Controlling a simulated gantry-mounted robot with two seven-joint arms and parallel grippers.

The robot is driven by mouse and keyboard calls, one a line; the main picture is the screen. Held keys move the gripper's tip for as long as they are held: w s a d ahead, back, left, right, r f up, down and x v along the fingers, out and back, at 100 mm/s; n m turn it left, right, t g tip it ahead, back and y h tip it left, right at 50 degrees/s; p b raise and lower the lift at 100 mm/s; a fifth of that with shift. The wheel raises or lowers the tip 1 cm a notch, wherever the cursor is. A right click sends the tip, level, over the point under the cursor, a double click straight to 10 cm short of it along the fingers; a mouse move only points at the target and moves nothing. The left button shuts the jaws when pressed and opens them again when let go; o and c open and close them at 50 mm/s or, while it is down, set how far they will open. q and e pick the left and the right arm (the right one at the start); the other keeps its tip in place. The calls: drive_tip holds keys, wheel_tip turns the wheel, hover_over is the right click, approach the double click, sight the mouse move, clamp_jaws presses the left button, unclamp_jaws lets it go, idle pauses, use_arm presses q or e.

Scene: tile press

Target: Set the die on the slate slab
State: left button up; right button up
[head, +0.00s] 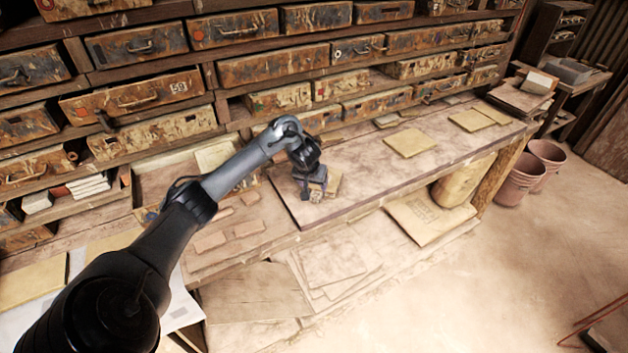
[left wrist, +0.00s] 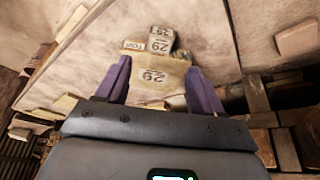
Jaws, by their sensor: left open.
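A pale, worn piece marked 29 (left wrist: 153,77) lies between and below the fingers; contact cannot be told. Just beyond the fingertips is a small block, also marked 29 (left wrist: 160,39), with a lettered piece (left wrist: 133,46) beside it. Which one is the die I cannot tell. In the head view the gripper mostly hides these pieces. My right gripper is out of view.
Several reddish tiles (head: 249,228) lie left of the slab. A yellowish sheet (head: 410,142) lies farther right on it. Old drawers (head: 138,97) line the back. The slab's middle is mostly clear. Pink buckets (head: 521,180) stand on the floor at right.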

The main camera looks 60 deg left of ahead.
use_arm(q)
drive_tip(key=s+d+f+m+t+p, duration=0.1)
drive_tip(key=d+f+m, duration=0.2)
drive_tip(key=d, duration=0.7)
drive_tip(key=s+d+f+m+t+h, duration=0.1)
drive_tip(key=d+f+m, duration=0.25)
drive_tip(key=d, duration=0.55)
drive_tip(key=s+d+f+m+t+p, duration=0.15)
drive_tip(key=d+f, duration=0.25)
drive_tip(key=d, duration=0.6)
drive_tip(key=s+d+r+m+g+h, duration=0.1)
drive_tip(key=s+d+r, duration=0.2)
drive_tip(key=s+d, duration=0.3)
drive_tip(key=s+d+r+m+g+h, duration=0.1)
drive_tip(key=s+d, duration=0.4)
drive_tip(key=s, duration=0.7)
wheel_tip(320, 180, up, 2)
drive_tip(key=shift+s+d+m+g+b, duration=0.35)
drive_tip(key=shift+s+m+g, duration=0.05)
drive_tip(key=shift+g, duration=0.25)
drive_tip(key=shift+r, duration=0.1)
